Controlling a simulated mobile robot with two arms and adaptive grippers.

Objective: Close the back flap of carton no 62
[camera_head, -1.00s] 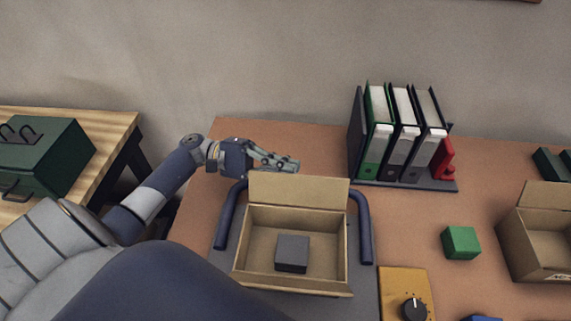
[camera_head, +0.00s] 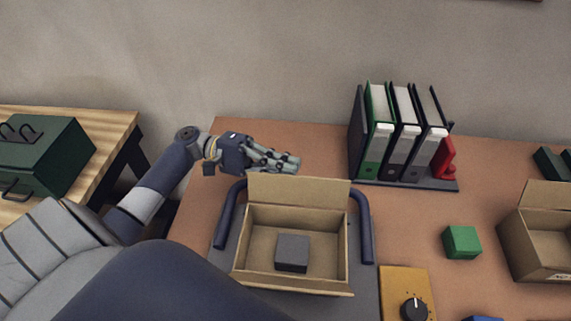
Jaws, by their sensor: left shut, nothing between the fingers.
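An open cardboard carton (camera_head: 340,250) stands on a dark tray between two blue rails; no number can be read on it. Its back flap (camera_head: 298,190) stands upright along the rear edge. A dark grey block (camera_head: 292,253) lies inside. My left gripper (camera_head: 296,163) is shut and empty, just behind and above the back flap, its fingers pointing right. A second open carton (camera_head: 540,248) stands at the right edge, its own flap raised and its right side cut off. My right gripper is not in view.
Upright binders in a rack (camera_head: 405,140) stand behind and to the right. A green cube (camera_head: 461,242) and a yellow box with a black knob (camera_head: 404,292) lie right of the carton. A green toolbox (camera_head: 45,158) sits on a wooden table at left.

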